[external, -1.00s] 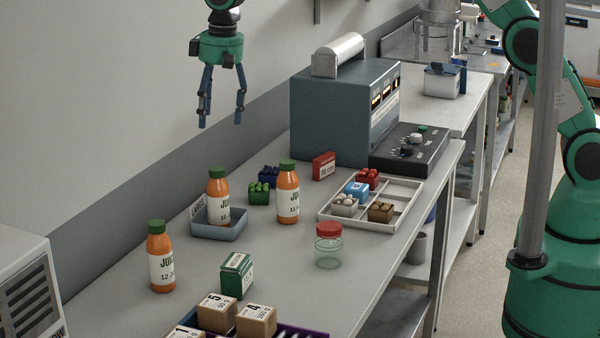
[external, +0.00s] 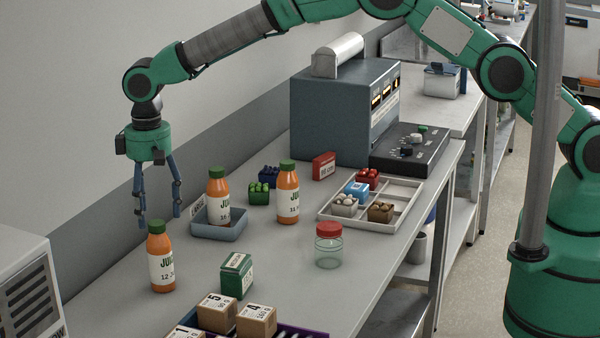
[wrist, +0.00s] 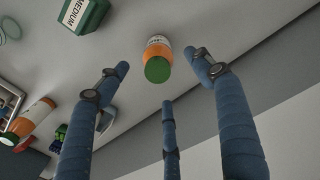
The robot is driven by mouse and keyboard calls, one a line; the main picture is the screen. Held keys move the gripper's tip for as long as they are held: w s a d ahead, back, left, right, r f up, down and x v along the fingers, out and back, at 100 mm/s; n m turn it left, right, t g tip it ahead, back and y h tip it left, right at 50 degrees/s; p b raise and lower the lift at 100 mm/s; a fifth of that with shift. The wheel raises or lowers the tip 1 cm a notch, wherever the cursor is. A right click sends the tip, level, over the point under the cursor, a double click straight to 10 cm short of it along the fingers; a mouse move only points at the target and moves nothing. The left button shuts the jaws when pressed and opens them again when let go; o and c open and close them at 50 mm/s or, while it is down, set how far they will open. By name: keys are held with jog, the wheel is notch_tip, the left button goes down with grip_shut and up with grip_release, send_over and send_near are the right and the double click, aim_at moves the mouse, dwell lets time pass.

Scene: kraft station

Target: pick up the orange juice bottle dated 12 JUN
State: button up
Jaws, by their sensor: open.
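An orange juice bottle with a green cap (external: 161,268) stands upright at the front left of the bench, its label reading "12 J..". It also shows in the wrist view (wrist: 158,55), cap toward me, beyond the fingertips. My gripper (external: 158,222) is open and empty, fingers pointing down, above and close to this bottle. The wrist view shows the spread blue fingers (wrist: 165,85) apart from it. A second juice bottle (external: 218,202) stands in a blue-grey tray (external: 222,234). A third (external: 288,196), its label starting "11", stands to the right of that tray.
A green box (external: 236,276) stands right of the near bottle, with brown boxes (external: 256,320) in front. A red-lidded jar (external: 328,248) and a white divided tray (external: 408,190) lie further right. A grey machine (external: 340,115) stands at the back.

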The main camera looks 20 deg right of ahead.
aim_at(155, 222)
jog(key=shift+f, duration=0.1)
jog(key=shift+f, duration=4.2)
jog(key=shift+w+d+f, duration=0.1)
jog(key=shift+f, duration=2.5)
jog(key=c, duration=1.5)
jog(key=shift+r, duration=0.15)
jog(key=shift+c, duration=0.2)
jog(key=shift+r, duration=4.9)
